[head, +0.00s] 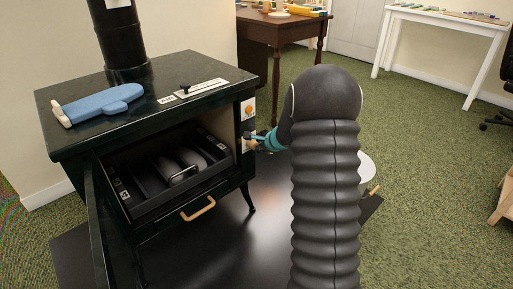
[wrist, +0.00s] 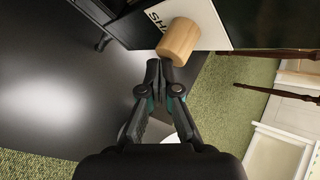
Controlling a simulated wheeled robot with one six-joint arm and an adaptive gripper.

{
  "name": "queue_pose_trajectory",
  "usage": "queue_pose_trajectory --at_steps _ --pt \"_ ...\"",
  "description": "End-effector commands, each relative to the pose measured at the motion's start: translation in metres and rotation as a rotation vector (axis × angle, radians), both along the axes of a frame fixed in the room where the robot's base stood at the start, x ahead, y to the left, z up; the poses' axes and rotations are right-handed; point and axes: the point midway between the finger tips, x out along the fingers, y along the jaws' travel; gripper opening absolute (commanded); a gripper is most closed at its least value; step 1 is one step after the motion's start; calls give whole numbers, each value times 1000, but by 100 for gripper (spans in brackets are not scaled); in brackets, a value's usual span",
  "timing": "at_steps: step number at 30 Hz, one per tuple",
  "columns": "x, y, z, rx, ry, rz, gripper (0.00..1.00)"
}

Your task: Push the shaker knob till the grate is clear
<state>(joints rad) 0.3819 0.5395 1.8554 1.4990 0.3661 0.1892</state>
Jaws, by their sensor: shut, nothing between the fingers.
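The wooden shaker knob (wrist: 180,40) sticks out from a white plate lettered "SHA" on the stove's right side. In the head view, the knob (head: 251,145) shows small beside my gripper (head: 259,140). My gripper is shut and empty. In the wrist view, the closed fingertips (wrist: 159,68) are just short of the knob's end, slightly to its left; I cannot tell whether they touch. The black stove (head: 60,140) has its front open. Dark rounded shapes (head: 160,170) and a metal handle show inside; I cannot make out the grate itself.
An orange knob (head: 248,108) sits above the shaker plate. A drawer handle (head: 198,208) juts from the front. A pale round container (head: 366,170) stands behind my arm. Green carpet is open to the right.

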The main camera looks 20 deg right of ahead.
Motion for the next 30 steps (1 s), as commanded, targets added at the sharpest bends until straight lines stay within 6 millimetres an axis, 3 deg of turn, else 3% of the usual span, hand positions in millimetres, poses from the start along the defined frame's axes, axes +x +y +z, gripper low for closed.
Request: queue_pose_trajectory --at_steps 30 --pt "10 4 0 -1 -1 2 0"
